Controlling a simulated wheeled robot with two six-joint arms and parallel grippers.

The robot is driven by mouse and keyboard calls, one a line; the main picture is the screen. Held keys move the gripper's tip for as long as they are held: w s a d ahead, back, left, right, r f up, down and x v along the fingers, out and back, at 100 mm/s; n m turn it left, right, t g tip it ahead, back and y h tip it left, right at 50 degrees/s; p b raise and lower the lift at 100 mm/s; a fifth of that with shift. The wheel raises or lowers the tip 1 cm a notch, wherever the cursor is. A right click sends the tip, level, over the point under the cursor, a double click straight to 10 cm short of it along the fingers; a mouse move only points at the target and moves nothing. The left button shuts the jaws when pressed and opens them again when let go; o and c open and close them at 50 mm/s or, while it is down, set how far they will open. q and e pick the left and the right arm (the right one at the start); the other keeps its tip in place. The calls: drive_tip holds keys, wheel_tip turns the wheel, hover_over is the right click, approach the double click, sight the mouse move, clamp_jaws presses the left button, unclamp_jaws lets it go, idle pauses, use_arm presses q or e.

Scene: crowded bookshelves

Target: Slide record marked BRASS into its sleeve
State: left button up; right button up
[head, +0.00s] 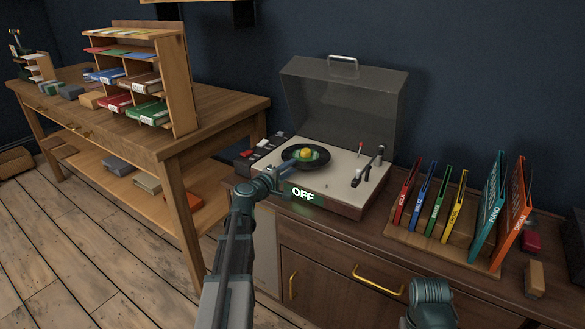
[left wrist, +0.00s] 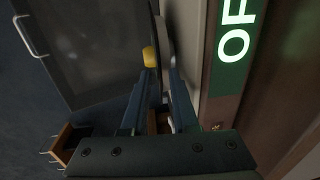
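A black record (head: 291,157) with a green label lies flat on the turntable (head: 338,183), a yellow knob (head: 306,153) at its middle. I cannot read BRASS on it. My left gripper (head: 290,169) is at the record's front edge. In the left wrist view its fingers (left wrist: 161,75) are apart, with the record's thin edge (left wrist: 156,22) between or just beyond their tips; I cannot tell whether they touch it. Upright sleeves stand right of the player, including teal PIANO (head: 487,214) and orange ORGAN (head: 511,219); no BRASS sleeve is readable.
The player's clear lid (head: 345,100) stands open behind the platter. The tonearm (head: 368,168) is at the right, and a green OFF sign (head: 303,195) is at the front. Thin coloured sleeves (head: 424,203) fill the rack's left. A wooden table with a book rack (head: 183,85) stands left.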

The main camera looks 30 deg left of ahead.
use_arm(q)
drive_tip(key=shift+w, duration=0.3)
clamp_jaws()
drive_tip(key=shift+r, duration=0.2)
idle(0.7)
drive_tip(key=shift+r+p, duration=0.25)
drive_tip(key=shift+p, duration=0.25)
drive_tip(key=shift+r+p, duration=1.9)
drive_tip(key=shift+r, duration=0.05)
idle(1.2)
wheel_tip(320, 180, up, 4)
drive_tip(key=p, duration=0.3)
drive_tip(key=shift+f+p, duration=0.15)
drive_tip(key=shift+p, duration=0.25)
